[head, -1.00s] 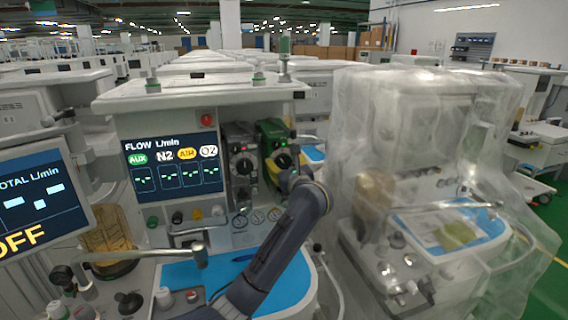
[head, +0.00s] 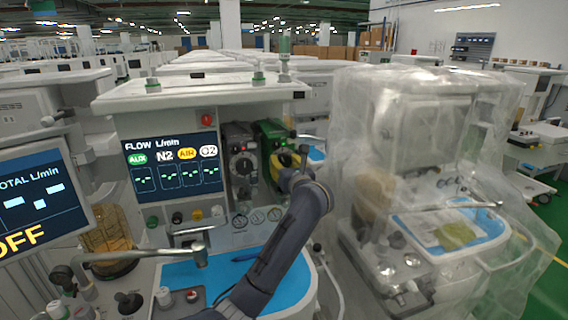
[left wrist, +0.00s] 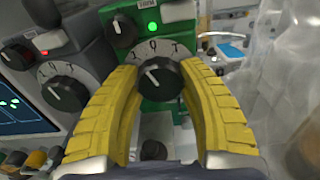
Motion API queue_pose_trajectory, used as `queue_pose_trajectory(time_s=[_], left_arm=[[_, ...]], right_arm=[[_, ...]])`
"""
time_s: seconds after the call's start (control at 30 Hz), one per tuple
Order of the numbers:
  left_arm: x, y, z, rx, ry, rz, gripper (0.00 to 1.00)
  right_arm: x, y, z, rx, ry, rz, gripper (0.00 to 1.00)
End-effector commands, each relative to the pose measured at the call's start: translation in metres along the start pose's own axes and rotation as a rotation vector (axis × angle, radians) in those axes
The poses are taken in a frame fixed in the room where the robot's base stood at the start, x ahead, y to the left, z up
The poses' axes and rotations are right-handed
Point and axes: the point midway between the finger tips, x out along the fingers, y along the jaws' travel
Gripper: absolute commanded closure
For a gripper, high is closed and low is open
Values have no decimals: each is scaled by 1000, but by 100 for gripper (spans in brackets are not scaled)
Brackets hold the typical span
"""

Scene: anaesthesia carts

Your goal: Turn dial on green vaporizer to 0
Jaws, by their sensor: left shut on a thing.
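The green vaporizer (head: 272,131) stands at the right of the cart's front panel. In the left wrist view its green body (left wrist: 120,72) shows a lit green lamp and a black dial (left wrist: 158,80). My left gripper (head: 282,161) is at the dial. Its yellow fingers (left wrist: 160,82) are shut on the dial, one on each side. In the head view the gripper hides the dial. My right gripper is in no view.
A grey vaporizer (head: 239,150) with its own black dial (left wrist: 65,93) stands close on the left. The flow screen (head: 172,163) is further left. A plastic-covered cart (head: 420,130) stands close on the right. A blue work surface (head: 215,272) lies below.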

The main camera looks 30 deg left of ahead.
Motion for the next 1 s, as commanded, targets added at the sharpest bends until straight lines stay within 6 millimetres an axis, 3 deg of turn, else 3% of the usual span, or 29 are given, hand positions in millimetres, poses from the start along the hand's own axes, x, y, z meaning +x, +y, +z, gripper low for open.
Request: queue_pose_trajectory(time_s=[0.5,1.0], left_arm=[[0,0,1,325,-2,14,89],[0,0,2,395,-4,17,89]], right_arm=[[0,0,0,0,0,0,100],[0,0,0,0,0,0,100]])
